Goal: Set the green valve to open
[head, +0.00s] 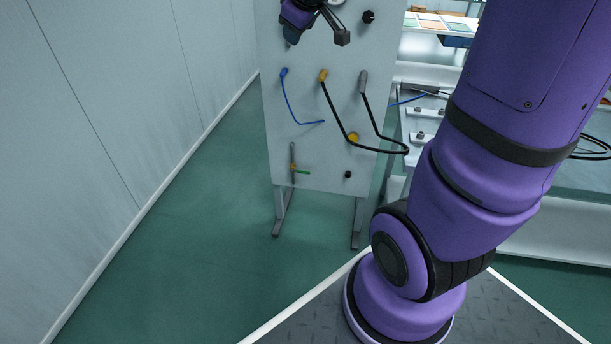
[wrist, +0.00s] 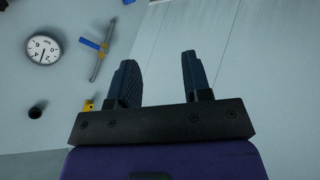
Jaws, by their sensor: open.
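The green valve (head: 301,171) is low on the left of the upright panel in the head view. Its short green handle points right, across a vertical grey pipe (head: 292,155). It does not show in the wrist view. My gripper (head: 325,25) is high in front of the panel's upper part, well above the green valve and apart from it. In the wrist view my gripper (wrist: 158,62) has its two dark fingers spread with nothing between them.
The panel (head: 325,180) also carries a blue cable (head: 290,100), black cables (head: 340,115) and a black knob (head: 368,17). The wrist view shows a gauge (wrist: 43,49) and a blue-handled valve (wrist: 98,46). A bench (head: 415,120) stands right; floor (head: 190,230) is clear left.

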